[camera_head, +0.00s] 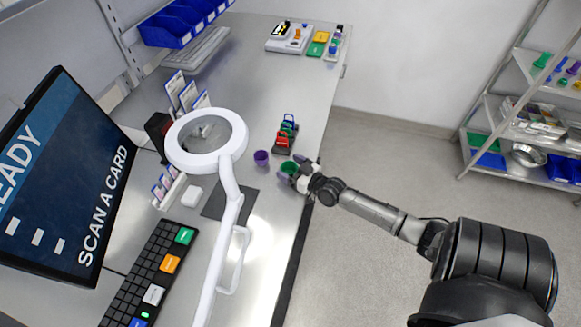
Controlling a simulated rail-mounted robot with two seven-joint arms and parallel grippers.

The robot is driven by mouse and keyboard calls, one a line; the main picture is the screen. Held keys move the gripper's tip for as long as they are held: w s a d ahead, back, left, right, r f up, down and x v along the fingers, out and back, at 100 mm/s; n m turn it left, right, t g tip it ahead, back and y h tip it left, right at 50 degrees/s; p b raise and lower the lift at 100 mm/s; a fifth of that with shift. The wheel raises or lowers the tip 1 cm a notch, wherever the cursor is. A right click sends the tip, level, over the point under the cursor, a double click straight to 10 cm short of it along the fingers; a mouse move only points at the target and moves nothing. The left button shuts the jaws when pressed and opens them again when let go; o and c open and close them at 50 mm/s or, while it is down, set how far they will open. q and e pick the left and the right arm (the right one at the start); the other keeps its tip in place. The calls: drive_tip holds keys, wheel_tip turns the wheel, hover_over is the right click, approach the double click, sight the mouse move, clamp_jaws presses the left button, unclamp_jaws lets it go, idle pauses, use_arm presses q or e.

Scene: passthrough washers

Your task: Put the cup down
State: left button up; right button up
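A small green cup (288,168) is at the right edge of the metal worktop in the head view, between the fingers of my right gripper (292,170). The gripper appears shut on the cup, reaching in from the right. The fingers and wrist hide part of the cup, and I cannot tell whether its base touches the worktop. A small purple cup (261,158) stands on the worktop just left of the green one. My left gripper is not in view.
A rack with red and green items (285,134) stands just beyond the cups. A white magnifier lamp (238,190) rises left of them. A dark mat (229,204), keyboard (150,278) and monitor (66,180) are further left. Bare worktop (292,75) lies beyond the rack.

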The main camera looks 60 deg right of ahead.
drive_tip(key=shift+o, duration=0.3)
drive_tip(key=shift+f, duration=0.1)
drive_tip(key=shift+f+b, duration=0.15)
drive_tip(key=shift+b, duration=0.25)
drive_tip(key=s+a+r+p, duration=0.1)
drive_tip(key=s+a, duration=0.1)
drive_tip(key=s, duration=1)
drive_tip(key=shift+s, duration=0.2)
drive_tip(key=shift+o, duration=0.2)
drive_tip(key=shift+s, duration=0.65)
drive_tip(key=shift+w+a+r, duration=0.1)
